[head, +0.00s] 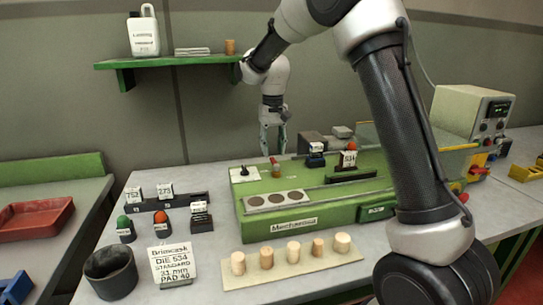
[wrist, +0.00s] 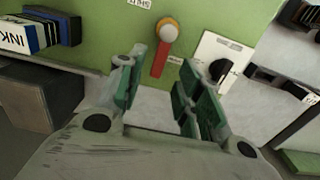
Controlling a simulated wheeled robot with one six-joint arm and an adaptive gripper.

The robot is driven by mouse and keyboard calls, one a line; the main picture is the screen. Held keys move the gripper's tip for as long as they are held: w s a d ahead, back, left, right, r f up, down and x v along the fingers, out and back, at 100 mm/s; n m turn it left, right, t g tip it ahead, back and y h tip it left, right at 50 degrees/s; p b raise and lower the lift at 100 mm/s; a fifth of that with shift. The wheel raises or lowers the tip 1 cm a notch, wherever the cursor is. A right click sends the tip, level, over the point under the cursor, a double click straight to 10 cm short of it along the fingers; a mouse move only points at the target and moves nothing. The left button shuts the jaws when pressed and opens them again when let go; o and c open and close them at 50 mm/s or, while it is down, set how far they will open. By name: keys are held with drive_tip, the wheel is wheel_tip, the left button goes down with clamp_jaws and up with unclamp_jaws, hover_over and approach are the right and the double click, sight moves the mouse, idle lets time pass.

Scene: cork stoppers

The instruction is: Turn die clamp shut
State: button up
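The green machine (head: 310,205) stands on the bench. On its top at the back left are a red lever (head: 276,170) with an orange-and-white round end and a black knob (head: 244,171) on a white plate. I cannot read which is the die clamp. In the wrist view the red lever (wrist: 159,60) is just beyond my fingertips and the black knob (wrist: 219,69) is right of it. A block marked 534 (head: 349,159) sits on the machine. My gripper (head: 273,138) points down behind the lever. Its fingers (wrist: 160,88) are apart with nothing between them.
A card (head: 172,265) reads die 534, standard, 31 mm, pad 40. A board with several corks (head: 292,255) lies in front. Blocks marked 752 and 273 (head: 165,193) stand at left, near a dark cup (head: 110,272). A green shelf (head: 170,62) is above.

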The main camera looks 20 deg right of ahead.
sight(273, 160)
drive_tip(key=shift+f, duration=1.6)
drive_tip(key=shift+d, duration=0.1)
clamp_jaws()
